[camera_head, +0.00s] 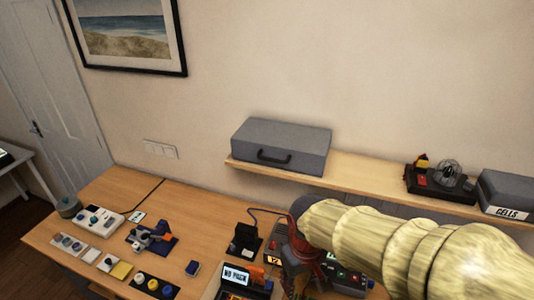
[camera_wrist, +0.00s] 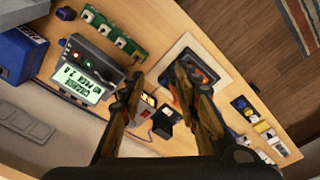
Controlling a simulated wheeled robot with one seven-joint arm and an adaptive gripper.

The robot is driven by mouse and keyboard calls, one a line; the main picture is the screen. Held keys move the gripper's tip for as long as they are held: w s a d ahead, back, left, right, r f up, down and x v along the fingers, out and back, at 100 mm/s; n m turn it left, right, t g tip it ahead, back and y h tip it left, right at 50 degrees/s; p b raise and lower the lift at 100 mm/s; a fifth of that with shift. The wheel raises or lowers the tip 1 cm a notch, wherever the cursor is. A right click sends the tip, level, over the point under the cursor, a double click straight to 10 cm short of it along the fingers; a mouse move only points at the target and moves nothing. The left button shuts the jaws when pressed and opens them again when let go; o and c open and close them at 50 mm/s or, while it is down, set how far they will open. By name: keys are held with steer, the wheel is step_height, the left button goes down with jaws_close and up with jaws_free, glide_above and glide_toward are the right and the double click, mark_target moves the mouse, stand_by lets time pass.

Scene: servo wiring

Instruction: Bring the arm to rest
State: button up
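My arm, pale and ribbed, reaches in from the right of the head view, over the right part of the wooden table (camera_head: 190,220). My gripper (camera_wrist: 160,75) points down at the table in the wrist view. Its two fingers stand wide apart, and I see nothing held between them. In the head view the gripper end is dark and partly hidden among the devices below it, so its height above them is hard to tell.
A wall shelf (camera_head: 370,191) carries a grey case (camera_head: 282,146), a small fan device (camera_head: 449,174) and a box labelled CELLS (camera_head: 507,193). A display device (camera_wrist: 84,79) and a green board (camera_wrist: 113,33) lie near the gripper. Small parts (camera_head: 155,283) crowd the table's front left.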

steer(key=s+d+f+m+t+b, duration=0.4)
steer(key=s+d+b, duration=0.3)
steer(key=d+b, duration=0.4)
steer(key=m+b, duration=0.1)
steer(key=b, duration=0.3)
steer(key=shift+s+t, duration=0.3)
steer(key=shift+t, duration=0.1)
steer(key=shift+d, duration=0.1)
steer(key=shift+c, duration=0.2)
stand_by(0.7)
